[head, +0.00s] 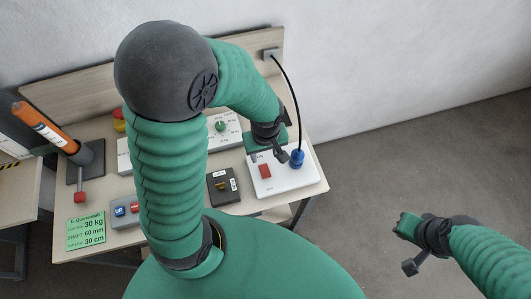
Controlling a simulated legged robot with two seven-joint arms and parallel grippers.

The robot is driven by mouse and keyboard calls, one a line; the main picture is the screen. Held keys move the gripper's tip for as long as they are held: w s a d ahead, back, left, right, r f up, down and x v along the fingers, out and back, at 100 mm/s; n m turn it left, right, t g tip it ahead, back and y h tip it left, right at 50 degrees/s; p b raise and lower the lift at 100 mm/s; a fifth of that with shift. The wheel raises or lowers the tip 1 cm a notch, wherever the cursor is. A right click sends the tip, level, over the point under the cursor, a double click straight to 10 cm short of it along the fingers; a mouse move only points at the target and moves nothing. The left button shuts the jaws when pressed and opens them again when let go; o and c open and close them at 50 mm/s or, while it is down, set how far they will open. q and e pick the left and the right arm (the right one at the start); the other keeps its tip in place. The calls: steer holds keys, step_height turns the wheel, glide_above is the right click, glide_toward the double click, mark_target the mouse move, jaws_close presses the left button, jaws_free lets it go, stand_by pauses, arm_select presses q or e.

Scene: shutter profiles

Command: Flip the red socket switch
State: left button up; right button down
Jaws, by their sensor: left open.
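The red socket switch (265,171) sits on a white socket panel (290,179) at the right end of the table. A blue plug (297,157) with a black cable stands in the panel, right of the switch. My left gripper (267,156) is open and empty, just above and behind the red switch, with a small gap showing in the picture; I cannot tell its exact height. Part of the panel's far side is hidden under it. My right gripper (408,246) hangs over the floor at the right, away from the table; whether its jaws are open is unclear.
The table (160,231) also carries a dark box with a yellow switch (221,187), a grey box with blue and red buttons (126,211), a green label (86,232) and an orange-handled lever (45,128). My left arm hides the middle. The black cable (294,95) rises behind the gripper.

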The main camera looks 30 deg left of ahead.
arm_select(q)
step_height(320, 180, up, 2)
steer(key=shift+w+p, duration=0.1)
steer(key=shift+p, duration=0.55)
step_height(320, 180, up, 12)
steer(key=p, duration=1.1)
steer(key=shift+r, duration=0.2)
steer(key=shift+d, duration=0.1)
step_height(320, 180, up, 17)
steer(key=d+b, duration=0.1)
steer(key=shift+s+f, duration=0.15)
steer(key=shift+s, duration=0.25)
